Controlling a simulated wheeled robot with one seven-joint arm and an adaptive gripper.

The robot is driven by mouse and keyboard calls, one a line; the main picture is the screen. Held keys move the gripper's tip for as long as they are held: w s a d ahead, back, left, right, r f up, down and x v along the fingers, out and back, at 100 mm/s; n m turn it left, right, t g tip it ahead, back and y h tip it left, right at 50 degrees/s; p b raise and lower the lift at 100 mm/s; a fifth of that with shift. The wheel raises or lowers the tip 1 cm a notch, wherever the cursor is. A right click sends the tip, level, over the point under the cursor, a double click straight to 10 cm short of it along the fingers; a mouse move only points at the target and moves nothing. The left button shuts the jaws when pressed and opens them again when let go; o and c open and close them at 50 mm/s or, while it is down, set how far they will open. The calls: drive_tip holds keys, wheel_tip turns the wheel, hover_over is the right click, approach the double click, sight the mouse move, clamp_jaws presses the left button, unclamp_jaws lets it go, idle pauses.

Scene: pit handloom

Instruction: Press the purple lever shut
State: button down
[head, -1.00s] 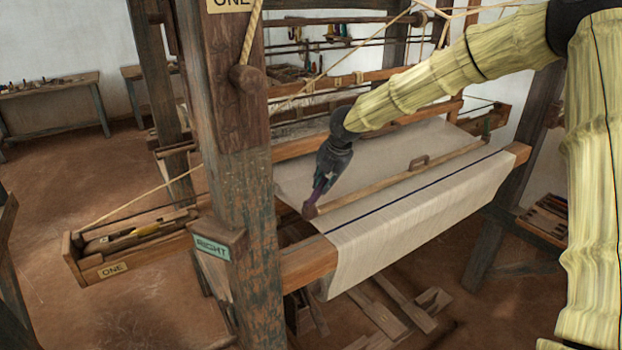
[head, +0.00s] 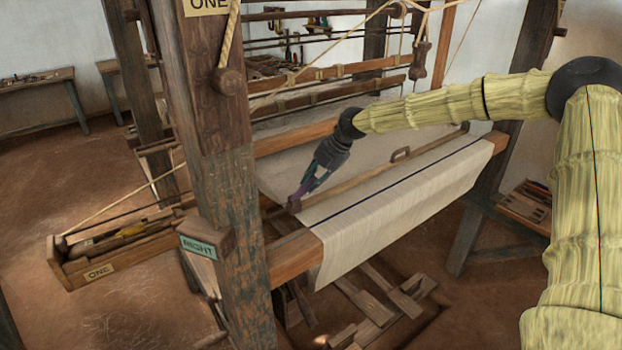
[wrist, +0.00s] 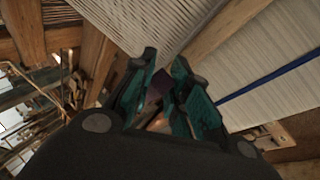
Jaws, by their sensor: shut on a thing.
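The purple lever (head: 301,190) shows as a small piece at the near left end of a long wooden bar (head: 355,177) lying across the cloth. My gripper (head: 298,195) reaches down to it from the upper right, its jaws closed around it. In the wrist view the dark purple piece (wrist: 154,94) lies between the two green-padded fingers (wrist: 166,68). Most of the lever is hidden by the fingers, and I cannot tell its angle or whether it lies flat against the bar.
The cloth (head: 400,200) with a dark blue stripe hangs over the loom's front beam (head: 295,258). Treadles (head: 375,305) lie below.

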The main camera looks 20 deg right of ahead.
drive_tip(key=shift+w+d+f+y+b, duration=0.1)
drive_tip(key=shift+d+f+y+b, duration=0.35)
drive_tip(key=shift+f+y+b, duration=0.35)
drive_tip(key=shift+d+f+m+y+b, duration=0.1)
drive_tip(key=shift+f+m+y+b, duration=0.25)
drive_tip(key=shift+y+b, duration=0.35)
drive_tip(key=c, duration=1.4)
unclamp_jaws()
drive_tip(key=shift+g, duration=0.3)
drive_tip(key=shift+o, duration=0.2)
drive_tip(key=v, duration=1.2)
drive_tip(key=shift+d, duration=0.15)
drive_tip(key=shift+f, duration=0.1)
